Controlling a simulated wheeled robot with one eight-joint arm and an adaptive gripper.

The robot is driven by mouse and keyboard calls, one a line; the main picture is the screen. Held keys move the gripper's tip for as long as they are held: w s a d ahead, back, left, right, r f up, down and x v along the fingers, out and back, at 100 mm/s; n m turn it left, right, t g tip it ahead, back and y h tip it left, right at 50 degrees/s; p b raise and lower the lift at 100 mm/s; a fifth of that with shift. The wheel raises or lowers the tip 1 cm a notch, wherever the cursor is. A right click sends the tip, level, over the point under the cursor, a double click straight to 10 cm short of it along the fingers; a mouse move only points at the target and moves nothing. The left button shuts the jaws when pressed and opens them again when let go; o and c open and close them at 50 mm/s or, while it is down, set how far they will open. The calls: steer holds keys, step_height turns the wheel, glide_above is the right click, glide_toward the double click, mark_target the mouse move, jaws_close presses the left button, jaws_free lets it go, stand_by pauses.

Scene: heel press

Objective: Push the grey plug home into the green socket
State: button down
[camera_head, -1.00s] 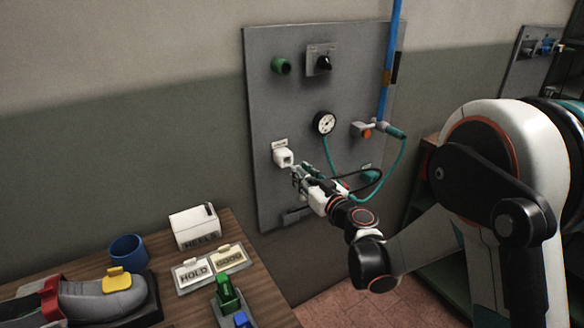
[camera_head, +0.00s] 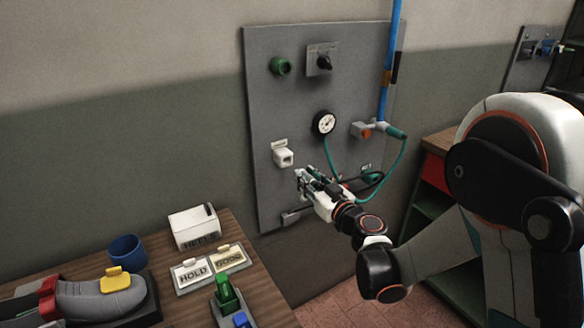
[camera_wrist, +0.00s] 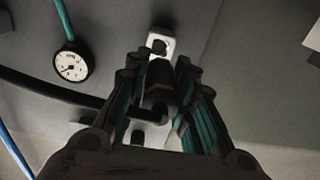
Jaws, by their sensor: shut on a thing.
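My gripper (camera_head: 303,176) is in front of the wall panel, just below and right of the white socket (camera_head: 283,156). In the wrist view my gripper (camera_wrist: 160,85) is shut on a dark grey plug (camera_wrist: 159,98), which points toward the panel. The plug is apart from the white socket (camera_wrist: 160,45), whose dark opening shows above it. In the head view the fingers largely hide the plug. A green socket-like block (camera_head: 371,177) sits at the lower right of the panel, to the right of my gripper and partly behind a black cable.
The grey panel (camera_head: 262,120) carries a gauge (camera_head: 324,123), a green round fitting (camera_head: 280,66), a black knob (camera_head: 323,62) and a teal hose (camera_head: 403,152). A black cable (camera_wrist: 50,92) loops near my gripper. A wooden table (camera_head: 265,300) with blocks stands lower left.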

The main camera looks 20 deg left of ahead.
step_height(320, 180, up, 28)
steer(key=p, duration=1.7)
stand_by(1.2)
steer(key=shift+w+a, duration=0.1)
steer(key=shift+a, duration=0.05)
steer(key=shift+x, duration=2.35)
steer(key=shift+b, duration=0.5)
stand_by(0.6)
steer(key=shift+w+a, duration=0.1)
steer(key=shift+a, duration=0.05)
